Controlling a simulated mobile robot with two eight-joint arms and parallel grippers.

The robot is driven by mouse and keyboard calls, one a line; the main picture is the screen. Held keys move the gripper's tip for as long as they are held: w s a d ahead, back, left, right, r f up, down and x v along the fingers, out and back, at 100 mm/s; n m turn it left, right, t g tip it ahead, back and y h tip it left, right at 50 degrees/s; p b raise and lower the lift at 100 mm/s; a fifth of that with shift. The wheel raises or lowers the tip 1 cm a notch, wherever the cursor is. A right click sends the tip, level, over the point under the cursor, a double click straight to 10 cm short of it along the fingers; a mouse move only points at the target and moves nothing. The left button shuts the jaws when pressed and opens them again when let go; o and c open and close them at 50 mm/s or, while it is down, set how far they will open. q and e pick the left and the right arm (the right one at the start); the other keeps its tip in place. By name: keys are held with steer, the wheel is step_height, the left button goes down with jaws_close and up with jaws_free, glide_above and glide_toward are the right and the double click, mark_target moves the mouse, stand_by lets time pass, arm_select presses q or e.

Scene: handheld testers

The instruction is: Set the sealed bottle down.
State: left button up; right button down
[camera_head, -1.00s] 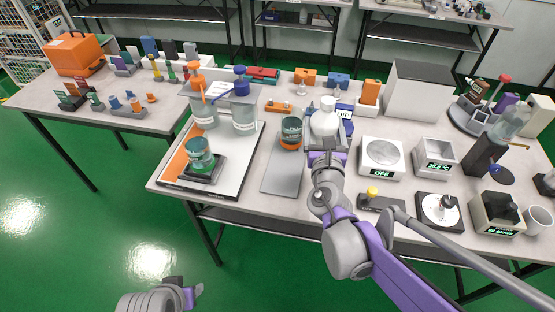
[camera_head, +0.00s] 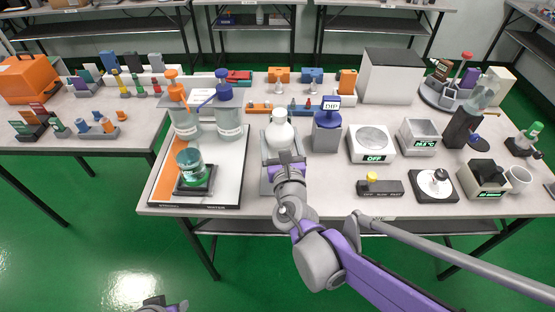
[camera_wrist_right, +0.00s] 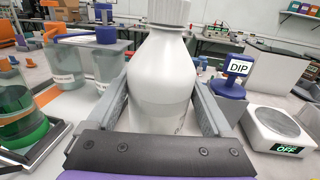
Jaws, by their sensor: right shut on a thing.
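The white bottle (camera_head: 280,130) is upright, with its white cap on top, above the far part of the grey mat (camera_head: 266,178). It also fills the middle of the right wrist view (camera_wrist_right: 160,85). My right gripper (camera_head: 283,155) is shut on its body, one finger on each side. The bottle's base is hidden by the gripper, so I cannot tell whether it touches the mat. My left gripper (camera_head: 160,304) barely shows at the bottom edge of the head view, and its jaws cannot be made out.
Left of the bottle are two pump bottles (camera_head: 230,120) and a green beaker (camera_head: 190,161) on a dark stand. Close on the right is the blue DIP holder (camera_head: 327,133), then a balance (camera_head: 370,143) reading OFF. Small orange and blue blocks stand behind.

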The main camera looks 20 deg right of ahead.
arm_select(q)
steer(key=shift+w+f+b, duration=0.15)
steer(key=shift+f+b, duration=1.05)
steer(key=shift+f, duration=0.55)
arm_select(e)
steer(key=shift+f, duration=3.6)
steer(key=shift+f, duration=0.15)
jaws_free()
steer(key=shift+s+r, duration=0.2)
steer(key=shift+s, duration=0.05)
arm_select(q)
step_height(320, 180, up, 2)
steer(key=shift+r+p, duration=0.1)
steer(key=shift+p, duration=0.75)
arm_select(e)
steer(key=s+a, duration=0.1)
steer(key=s, duration=1)
steer(key=shift+s+a, duration=0.2)
steer(key=shift+a, duration=0.05)
steer(key=shift+f, duration=0.1)
